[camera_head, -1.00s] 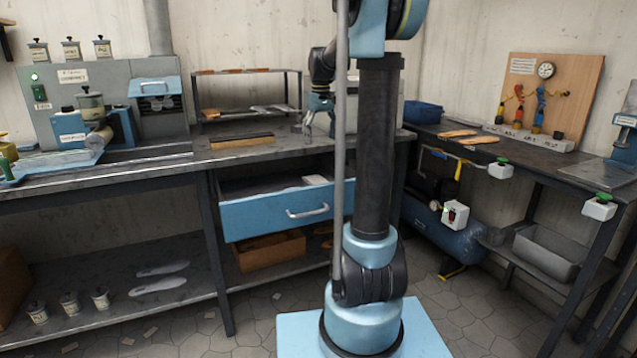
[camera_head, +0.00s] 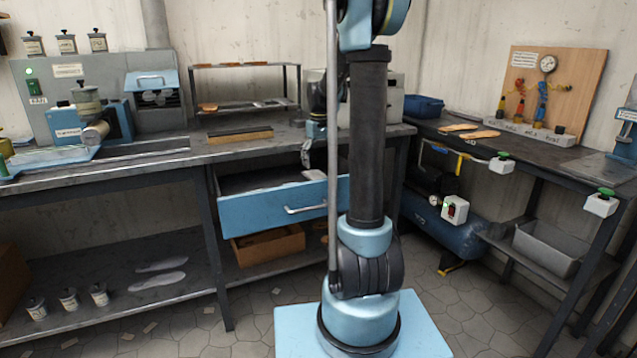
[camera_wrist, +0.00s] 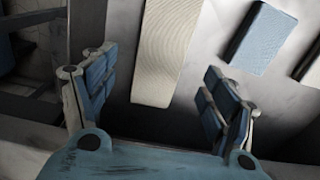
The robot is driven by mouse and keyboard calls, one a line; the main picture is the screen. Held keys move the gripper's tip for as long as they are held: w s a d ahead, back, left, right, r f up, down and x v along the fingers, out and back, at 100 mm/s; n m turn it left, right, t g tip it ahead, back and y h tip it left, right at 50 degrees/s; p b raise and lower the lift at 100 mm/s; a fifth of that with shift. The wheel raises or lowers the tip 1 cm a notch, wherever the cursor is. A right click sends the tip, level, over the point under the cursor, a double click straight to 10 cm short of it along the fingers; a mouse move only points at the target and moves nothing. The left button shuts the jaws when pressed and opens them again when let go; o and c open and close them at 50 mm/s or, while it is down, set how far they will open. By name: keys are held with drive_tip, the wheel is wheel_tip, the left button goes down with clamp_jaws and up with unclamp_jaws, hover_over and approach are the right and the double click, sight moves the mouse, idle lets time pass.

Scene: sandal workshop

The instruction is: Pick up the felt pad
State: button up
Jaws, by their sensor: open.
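My gripper (camera_wrist: 158,66) is open and empty over the inside of the open blue drawer (camera_head: 265,213). In the wrist view a long cream ribbed piece (camera_wrist: 165,45) lies flat between and beyond the fingers. A blue-grey flat piece (camera_wrist: 262,38) lies to its right, and part of another cream piece (camera_wrist: 311,66) shows at the right edge. I cannot tell for sure which is the felt pad.
The workbench top (camera_head: 165,167) is above the drawer, with a dark-topped wooden block (camera_head: 240,135) on it. A wire-frame shelf (camera_head: 245,104) stands behind. A cardboard box (camera_head: 268,245) is under the drawer.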

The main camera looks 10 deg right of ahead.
sight(319, 177)
drive_tip(key=shift+s+f, duration=0.15)
drive_tip(key=shift+f, duration=2.6)
drive_tip(key=c, duration=1.1)
